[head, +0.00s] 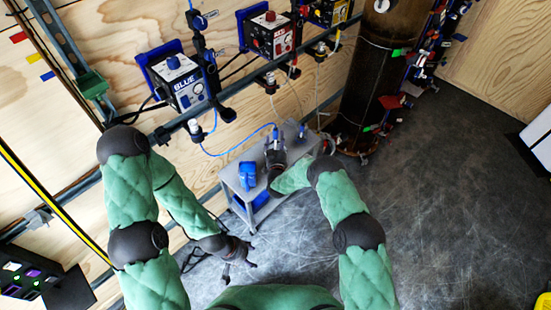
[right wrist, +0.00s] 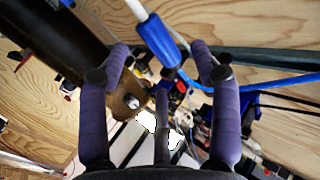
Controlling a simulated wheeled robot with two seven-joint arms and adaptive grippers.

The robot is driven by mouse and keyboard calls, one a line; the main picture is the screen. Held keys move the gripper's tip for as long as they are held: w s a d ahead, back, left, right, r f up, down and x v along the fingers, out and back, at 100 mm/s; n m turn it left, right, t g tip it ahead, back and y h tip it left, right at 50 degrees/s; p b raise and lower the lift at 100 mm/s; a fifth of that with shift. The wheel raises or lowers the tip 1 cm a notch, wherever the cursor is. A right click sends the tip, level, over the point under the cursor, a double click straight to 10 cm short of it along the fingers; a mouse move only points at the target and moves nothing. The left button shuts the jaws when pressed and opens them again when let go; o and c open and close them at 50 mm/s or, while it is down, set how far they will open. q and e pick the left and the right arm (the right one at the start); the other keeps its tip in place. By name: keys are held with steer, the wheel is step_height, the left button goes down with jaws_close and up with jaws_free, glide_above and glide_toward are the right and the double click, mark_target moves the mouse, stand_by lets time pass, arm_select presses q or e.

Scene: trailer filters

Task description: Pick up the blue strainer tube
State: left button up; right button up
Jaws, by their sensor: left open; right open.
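The blue strainer tube (right wrist: 160,40) shows in the right wrist view as a blue sleeve on a white tube, with a blue hose running off to the right. It lies between the fingertips of my right gripper (right wrist: 160,58); I see no contact. In the head view, my right gripper (head: 275,152) is open over the grey cart (head: 231,181), and a small blue piece (head: 276,132) shows beside its fingers. My left gripper (head: 239,261) is open and empty, low in front of the cart.
Another blue object (head: 247,176) stands on the cart top. A blue-labelled box (head: 186,88) and a red-and-white box (head: 270,35) are mounted on the wooden wall. The dark floor (head: 450,210) at right is clear.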

mark_target(277, 135)
steer(key=w+b, duration=0.2)
steer(key=w, duration=0.1)
steer(key=shift+w+f, duration=0.15)
steer(key=shift+w, duration=0.75)
steer(key=shift+r, duration=0.2)
steer(key=shift+c, duration=0.3)
jaws_close()
